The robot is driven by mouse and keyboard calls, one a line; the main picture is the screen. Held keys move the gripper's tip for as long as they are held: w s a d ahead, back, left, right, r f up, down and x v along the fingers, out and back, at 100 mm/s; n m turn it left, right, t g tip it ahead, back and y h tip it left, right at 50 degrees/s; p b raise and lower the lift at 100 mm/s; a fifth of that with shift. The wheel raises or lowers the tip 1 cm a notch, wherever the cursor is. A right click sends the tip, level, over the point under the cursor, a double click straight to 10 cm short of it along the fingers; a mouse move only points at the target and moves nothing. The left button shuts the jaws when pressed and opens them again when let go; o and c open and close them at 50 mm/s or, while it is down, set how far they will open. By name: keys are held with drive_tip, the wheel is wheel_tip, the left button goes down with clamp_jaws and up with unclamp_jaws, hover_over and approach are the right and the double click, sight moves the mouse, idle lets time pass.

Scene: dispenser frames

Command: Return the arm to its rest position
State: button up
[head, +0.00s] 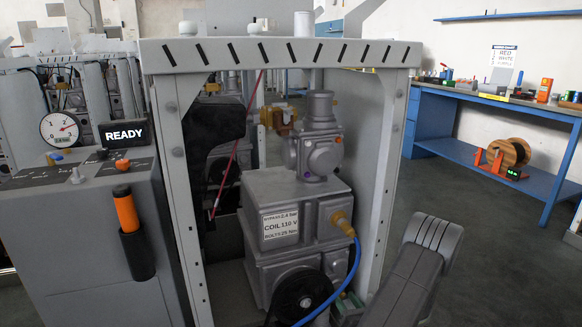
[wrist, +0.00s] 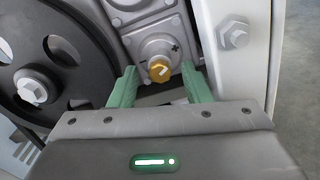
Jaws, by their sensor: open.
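My gripper (wrist: 159,86) shows in the wrist view with two green fingers spread apart and nothing held between them. A brass adjusting screw (wrist: 160,69) with a slot and plus and minus marks beside it lies just beyond the gap between the fingertips; I cannot tell whether they touch its housing. In the head view my grey arm comes in at the lower right, in front of the dispenser frame (head: 393,150). The arm's far end is low behind the frame's right post, so the gripper is mostly hidden there.
The grey pump unit (head: 300,190) stands inside the frame, with a blue cable (head: 352,270) and a black pulley (wrist: 55,65) close by. A hex bolt (wrist: 233,33) sticks out of the post right of the gripper. Open floor (head: 500,240) lies right, before a blue workbench (head: 450,98).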

drive_tip(key=n+b, duration=0.1)
drive_tip(key=n, duration=0.5)
drive_tip(key=shift+p+v, duration=0.6)
drive_tip(key=shift+v, duration=2.05)
drive_tip(key=shift+a, duration=0.1)
